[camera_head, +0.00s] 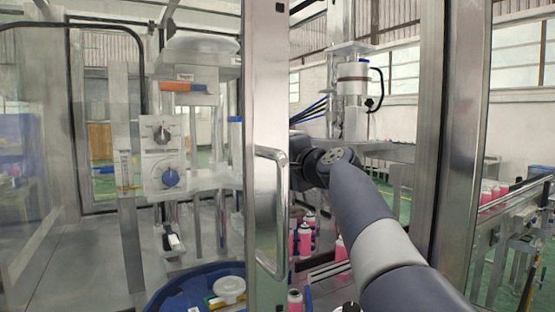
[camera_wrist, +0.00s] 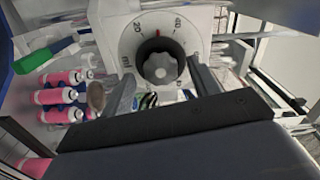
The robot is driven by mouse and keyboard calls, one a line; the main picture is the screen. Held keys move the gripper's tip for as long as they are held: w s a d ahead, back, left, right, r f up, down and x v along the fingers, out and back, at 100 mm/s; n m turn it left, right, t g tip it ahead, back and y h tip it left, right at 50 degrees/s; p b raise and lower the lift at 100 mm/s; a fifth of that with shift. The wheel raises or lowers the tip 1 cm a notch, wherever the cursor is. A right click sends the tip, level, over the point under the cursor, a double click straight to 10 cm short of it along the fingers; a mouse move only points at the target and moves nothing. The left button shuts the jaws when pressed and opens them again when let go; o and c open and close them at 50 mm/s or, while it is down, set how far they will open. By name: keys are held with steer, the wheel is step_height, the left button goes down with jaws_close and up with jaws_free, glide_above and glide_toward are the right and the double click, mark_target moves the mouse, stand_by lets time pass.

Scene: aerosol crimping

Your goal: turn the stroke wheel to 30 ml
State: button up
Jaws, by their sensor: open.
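In the wrist view a round white dial carries a black-rimmed grey knob (camera_wrist: 160,64), the stroke wheel by its ml scale. A red mark shows at its top, between 20 and 40, around 30. The knob looks like the upper dark knob (camera_head: 161,134) on the white panel in the head view. My gripper (camera_wrist: 160,84) is open, with one finger at the lower left of the knob and one at its right. I cannot tell whether either finger touches it. In the head view the door post hides my gripper.
A blue knob (camera_head: 171,177) sits below the dark one. Pink cans (camera_wrist: 62,97) stand near the dial. A blue tub (camera_head: 190,285) is at the bottom. A conveyor with cans (camera_head: 490,195) runs at the right.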

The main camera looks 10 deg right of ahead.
steer(key=b+v, duration=0.1)
steer(key=v, duration=0.9)
steer(key=shift+b, duration=0.4)
steer(key=p+x, duration=0.2)
steer(key=x, duration=0.8)
steer(key=shift+w, duration=0.35)
steer(key=shift+a, duration=0.1)
